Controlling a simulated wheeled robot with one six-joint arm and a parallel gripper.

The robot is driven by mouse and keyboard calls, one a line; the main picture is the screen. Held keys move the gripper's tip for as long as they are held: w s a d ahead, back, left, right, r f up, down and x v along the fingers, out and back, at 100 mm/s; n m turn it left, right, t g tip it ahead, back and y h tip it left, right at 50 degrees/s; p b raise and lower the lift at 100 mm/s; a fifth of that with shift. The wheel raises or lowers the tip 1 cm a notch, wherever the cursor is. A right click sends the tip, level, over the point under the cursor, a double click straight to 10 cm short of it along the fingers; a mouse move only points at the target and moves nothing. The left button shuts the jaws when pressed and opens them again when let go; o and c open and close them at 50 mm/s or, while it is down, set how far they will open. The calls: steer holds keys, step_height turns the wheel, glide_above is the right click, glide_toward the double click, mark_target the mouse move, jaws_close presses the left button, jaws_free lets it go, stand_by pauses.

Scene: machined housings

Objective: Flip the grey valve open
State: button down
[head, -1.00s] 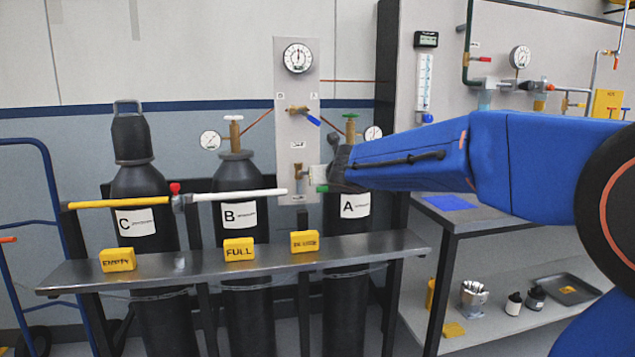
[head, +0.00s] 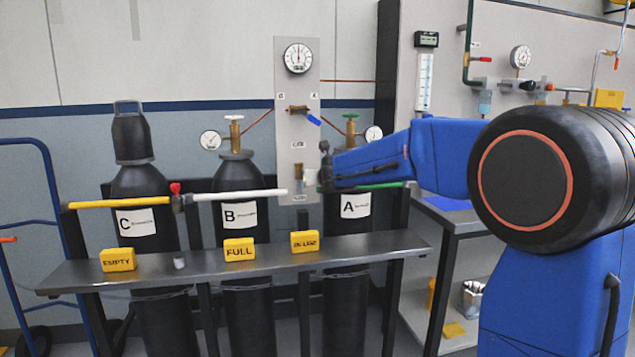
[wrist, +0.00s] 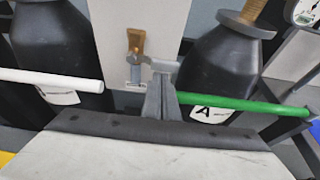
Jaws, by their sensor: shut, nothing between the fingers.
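The grey valve has a brass body (head: 298,174) low on the pale panel (head: 284,130), left of cylinder A. In the wrist view, its brass stem (wrist: 136,42) stands upright, and a grey lever (wrist: 163,65) reaches to the right from below it. My gripper (wrist: 160,80) is shut and empty, its fingertips at or just below the lever. I cannot tell if they touch it. In the head view, my gripper (head: 312,178) comes in from the right, and the lever is hard to make out there.
A blue-handled valve (head: 304,113) and a gauge (head: 298,58) sit higher on the panel. A green bar (wrist: 240,105) crosses cylinder A (head: 350,225), and a white bar (wrist: 45,80) crosses cylinder B (head: 238,180). A shelf (head: 210,262) with yellow blocks runs in front.

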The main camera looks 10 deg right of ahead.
steer(key=shift+r+n, duration=0.35)
steer(key=shift+n, duration=0.15)
stand_by(0.4)
steer(key=a+r+n+t+h, duration=0.1)
steer(key=a+r+n+h, duration=0.2)
steer(key=n, duration=0.6)
steer(key=shift+r+n+t+h, duration=0.3)
steer(key=shift+r+h, duration=0.8)
steer(key=shift+r, duration=0.2)
steer(key=shift+a+r, duration=0.1)
steer(key=shift+a, duration=0.2)
